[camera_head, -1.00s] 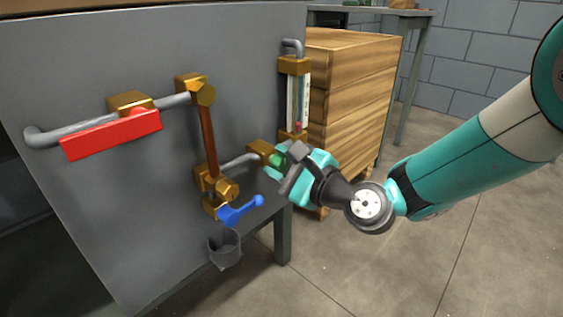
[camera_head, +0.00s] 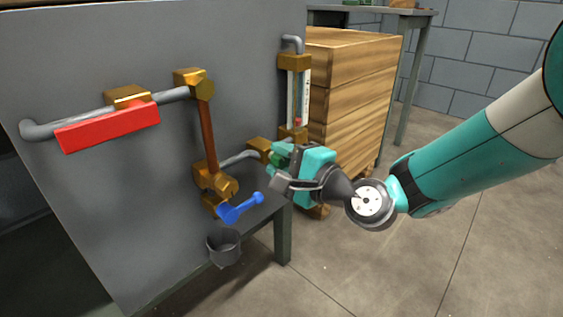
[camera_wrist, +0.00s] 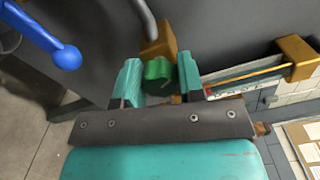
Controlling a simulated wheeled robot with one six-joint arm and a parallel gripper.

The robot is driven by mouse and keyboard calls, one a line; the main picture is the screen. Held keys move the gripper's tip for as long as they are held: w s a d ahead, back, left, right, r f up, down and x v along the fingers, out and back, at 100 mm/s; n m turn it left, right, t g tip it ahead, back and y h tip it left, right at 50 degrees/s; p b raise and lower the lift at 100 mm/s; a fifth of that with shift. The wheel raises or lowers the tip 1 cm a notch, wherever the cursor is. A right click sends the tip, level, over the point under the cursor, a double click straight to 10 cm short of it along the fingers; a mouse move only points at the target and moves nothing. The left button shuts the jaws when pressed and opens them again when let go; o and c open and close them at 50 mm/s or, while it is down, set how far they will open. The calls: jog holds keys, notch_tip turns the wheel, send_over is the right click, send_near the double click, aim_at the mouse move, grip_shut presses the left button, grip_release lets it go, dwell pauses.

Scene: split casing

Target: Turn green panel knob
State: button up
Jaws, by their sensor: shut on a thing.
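The green knob (camera_wrist: 158,72) sits on a brass valve body (camera_wrist: 160,42) at the end of a grey pipe on the panel. In the wrist view my gripper (camera_wrist: 160,82) has one teal finger on each side of the knob, shut on it. In the head view my gripper (camera_head: 280,172) is at the lower right of the panel (camera_head: 110,210). There the knob (camera_head: 277,157) is mostly hidden behind the fingers, beside the brass body (camera_head: 259,148).
A blue lever (camera_head: 240,208) is left of my gripper, above a dark cup (camera_head: 224,246). A gauge tube (camera_head: 300,98) rises above the knob. A wooden crate (camera_head: 350,90) stands behind at right.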

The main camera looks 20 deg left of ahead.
jog(key=n+b, duration=0.1)
jog(key=n, duration=0.2)
jog(key=shift+f+n, duration=0.15)
jog(key=shift+n, duration=0.25)
jog(key=n+b, duration=0.2)
jog(key=n, duration=0.1)
jog(key=shift+n, duration=0.3)
jog(key=n+b, duration=0.2)
jog(key=n, duration=0.1)
jog(key=shift+n+b, duration=1.15)
jog(key=shift+n, duration=0.55)
jog(key=o, duration=0.9)
